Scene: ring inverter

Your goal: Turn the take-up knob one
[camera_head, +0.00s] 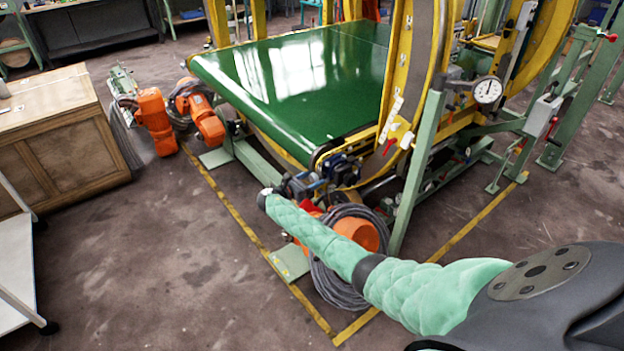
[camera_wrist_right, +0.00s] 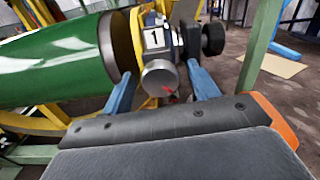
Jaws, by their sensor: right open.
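The take-up knob (camera_wrist_right: 160,78) shows in the right wrist view as a round grey knob with a small red mark on its face. It sits below a block with a label reading 1 (camera_wrist_right: 154,38), beside the end of the green conveyor roller. My right gripper (camera_wrist_right: 164,84) is open, with one blue finger on each side of the knob. I cannot tell whether either finger touches it. In the head view my right gripper (camera_head: 300,186) is at the near corner of the green belt (camera_head: 305,75), where the knob is too small to make out. My left gripper is not in view.
A second dark round knob (camera_wrist_right: 213,38) stands right of the labelled block. Yellow ring frames and a green post (camera_head: 416,170) rise close to my right arm. Orange motors and a coiled cable (camera_head: 335,285) lie below. A wooden cabinet (camera_head: 60,140) stands left, with free floor before it.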

